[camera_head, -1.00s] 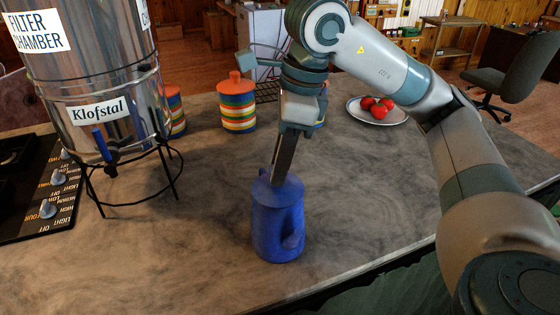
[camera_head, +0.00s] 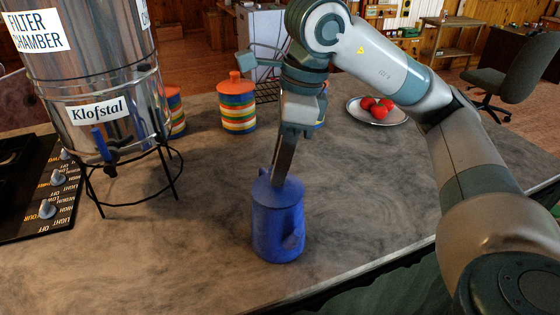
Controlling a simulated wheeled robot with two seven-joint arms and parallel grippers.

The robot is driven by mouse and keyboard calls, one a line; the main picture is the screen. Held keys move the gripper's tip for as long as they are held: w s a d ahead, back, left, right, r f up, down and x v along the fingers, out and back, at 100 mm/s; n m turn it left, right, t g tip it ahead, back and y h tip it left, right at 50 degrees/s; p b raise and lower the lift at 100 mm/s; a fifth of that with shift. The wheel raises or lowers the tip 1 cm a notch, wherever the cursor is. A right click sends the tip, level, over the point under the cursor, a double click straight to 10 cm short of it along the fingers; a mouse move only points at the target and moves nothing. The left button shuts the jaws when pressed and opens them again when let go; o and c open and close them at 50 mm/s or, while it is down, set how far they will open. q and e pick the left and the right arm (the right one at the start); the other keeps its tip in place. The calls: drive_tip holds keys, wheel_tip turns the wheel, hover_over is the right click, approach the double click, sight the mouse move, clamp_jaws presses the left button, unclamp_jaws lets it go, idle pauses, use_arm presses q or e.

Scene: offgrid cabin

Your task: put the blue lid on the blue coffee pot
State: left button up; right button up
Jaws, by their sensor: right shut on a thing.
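The blue coffee pot (camera_head: 276,228) stands upright on the grey counter, its handle or spout towards the lower right. The blue lid (camera_head: 277,190) is at the top of the pot and looks level with its rim; I cannot tell whether it is fully seated. My right gripper (camera_head: 276,180) points down from above, its fingertips at the lid and shut on it. The fingers hide part of the lid. My left gripper is not in view.
A large metal water filter (camera_head: 100,90) on a wire stand is at the left, beside a stove (camera_head: 40,190). Striped canisters (camera_head: 238,105) stand behind the pot. A plate with red fruit (camera_head: 365,118) is at the back right. The counter around the pot is clear.

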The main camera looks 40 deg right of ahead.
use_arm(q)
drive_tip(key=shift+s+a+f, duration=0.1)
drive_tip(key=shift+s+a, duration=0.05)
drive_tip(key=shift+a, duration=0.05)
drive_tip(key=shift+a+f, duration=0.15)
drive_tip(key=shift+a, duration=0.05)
use_arm(e)
drive_tip(key=shift+f, duration=0.1)
